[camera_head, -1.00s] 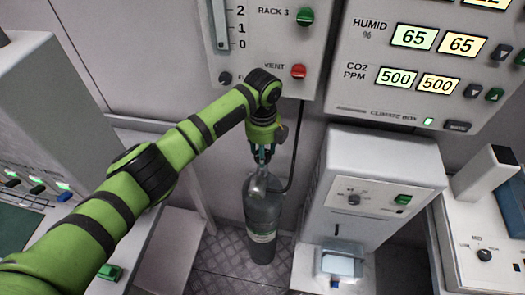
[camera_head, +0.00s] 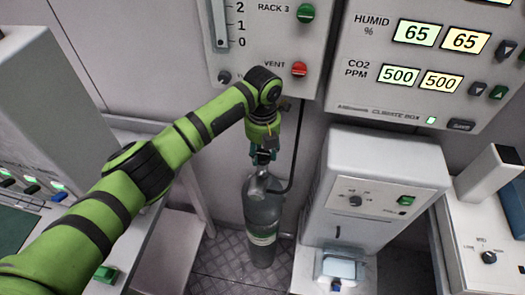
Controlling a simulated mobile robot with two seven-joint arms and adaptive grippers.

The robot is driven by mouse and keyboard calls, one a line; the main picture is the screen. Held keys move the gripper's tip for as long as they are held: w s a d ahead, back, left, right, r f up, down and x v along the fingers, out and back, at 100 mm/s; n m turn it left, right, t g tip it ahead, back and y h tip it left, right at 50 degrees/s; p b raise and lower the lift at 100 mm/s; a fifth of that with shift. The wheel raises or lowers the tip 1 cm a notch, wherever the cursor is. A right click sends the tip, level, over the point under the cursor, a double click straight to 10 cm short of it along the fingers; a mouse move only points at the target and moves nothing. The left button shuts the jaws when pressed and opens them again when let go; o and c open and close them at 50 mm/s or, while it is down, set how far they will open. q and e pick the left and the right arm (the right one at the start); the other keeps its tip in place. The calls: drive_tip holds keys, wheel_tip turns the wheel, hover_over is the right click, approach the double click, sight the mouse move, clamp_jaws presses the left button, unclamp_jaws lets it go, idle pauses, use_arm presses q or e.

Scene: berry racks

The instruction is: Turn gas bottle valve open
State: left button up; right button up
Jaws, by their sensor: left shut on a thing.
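The gas bottle (camera_head: 263,215) is a dark grey cylinder with a pale label band, standing upright on the patterned metal floor between the white cabinets. Its rounded grey top carries a hose. My left gripper (camera_head: 262,158) points down from above, directly over the bottle's top, and is shut on the valve. The valve itself is mostly hidden by the fingers. My right gripper is not in view.
A black hose (camera_head: 296,150) runs from the bottle up the wall. A white machine (camera_head: 385,180) stands close on the right. A control panel with a red VENT knob (camera_head: 299,69) hangs above. A low grey box (camera_head: 170,250) stands left.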

use_arm(q)
drive_tip(key=shift+s+f, duration=0.2)
drive_tip(key=shift+f, duration=0.05)
drive_tip(key=o, duration=1.2)
drive_tip(key=shift+c, duration=0.2)
drive_tip(key=shift+w+r, duration=0.1)
drive_tip(key=shift+w, duration=0.05)
drive_tip(key=shift+r, duration=0.1)
